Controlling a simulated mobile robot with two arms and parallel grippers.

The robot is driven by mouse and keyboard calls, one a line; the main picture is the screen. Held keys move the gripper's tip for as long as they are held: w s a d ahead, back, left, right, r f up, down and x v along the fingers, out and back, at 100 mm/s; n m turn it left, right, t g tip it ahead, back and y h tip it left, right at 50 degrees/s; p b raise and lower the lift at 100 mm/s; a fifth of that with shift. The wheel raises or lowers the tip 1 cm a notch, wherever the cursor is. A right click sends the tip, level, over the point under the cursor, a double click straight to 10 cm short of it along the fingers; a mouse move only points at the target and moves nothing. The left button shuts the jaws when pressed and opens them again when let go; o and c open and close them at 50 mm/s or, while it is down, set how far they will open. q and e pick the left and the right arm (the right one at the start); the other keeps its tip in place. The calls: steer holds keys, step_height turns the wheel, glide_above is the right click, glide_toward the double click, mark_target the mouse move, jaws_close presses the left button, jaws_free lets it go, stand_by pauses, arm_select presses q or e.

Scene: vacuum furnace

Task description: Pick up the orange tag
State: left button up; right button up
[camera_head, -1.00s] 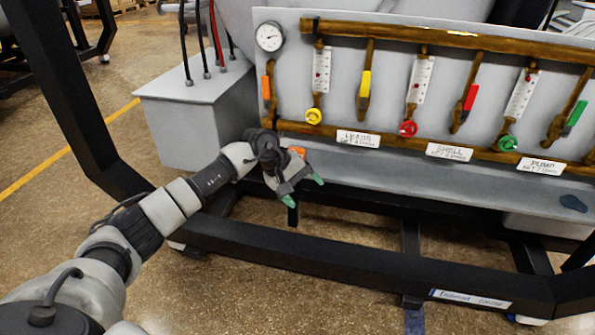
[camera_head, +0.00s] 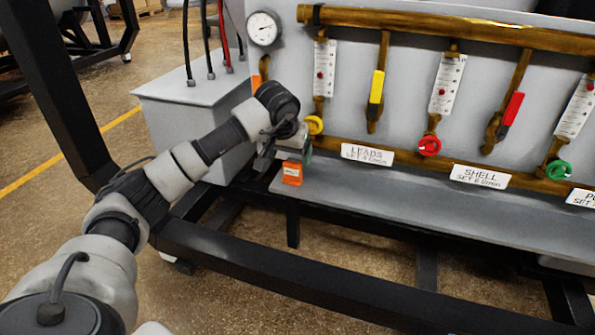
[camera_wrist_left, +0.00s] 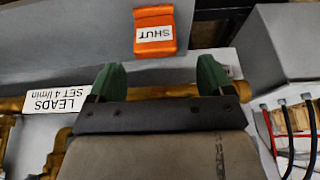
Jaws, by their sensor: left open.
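The orange tag (camera_head: 292,173) lies on the grey ledge near its left end, below the pipe panel. In the left wrist view the tag (camera_wrist_left: 155,32) shows a white label reading SHUT and lies ahead of the fingertips. My left gripper (camera_head: 290,150) is just above and behind the tag in the head view, partly hidden by its own wrist. In the left wrist view my left gripper (camera_wrist_left: 160,82) has its two green fingertips apart with nothing between them. The tag lies roughly in line with the gap, apart from the fingers. My right gripper is not in view.
The grey ledge (camera_head: 400,205) is clear to the right of the tag. A grey box (camera_head: 195,120) with hoses stands at left.

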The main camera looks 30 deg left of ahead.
mark_target(292, 163)
arm_select(q)
steer(key=shift+f, duration=0.55)
steer(key=x, duration=0.1)
steer(key=b+x, duration=0.1)
steer(key=x, duration=0.1)
steer(key=shift+d+f, duration=0.25)
steer(key=shift+f, duration=0.1)
steer(key=shift+w+a+f, duration=0.1)
steer(key=shift+w+f, duration=0.15)
steer(key=shift+f, duration=0.2)
steer(key=c, duration=1)
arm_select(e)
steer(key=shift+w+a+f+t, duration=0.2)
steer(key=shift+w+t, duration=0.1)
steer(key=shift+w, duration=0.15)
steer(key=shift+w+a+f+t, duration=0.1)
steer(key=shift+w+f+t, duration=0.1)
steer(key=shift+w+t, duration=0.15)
arm_select(q)
steer(key=shift+r, duration=0.1)
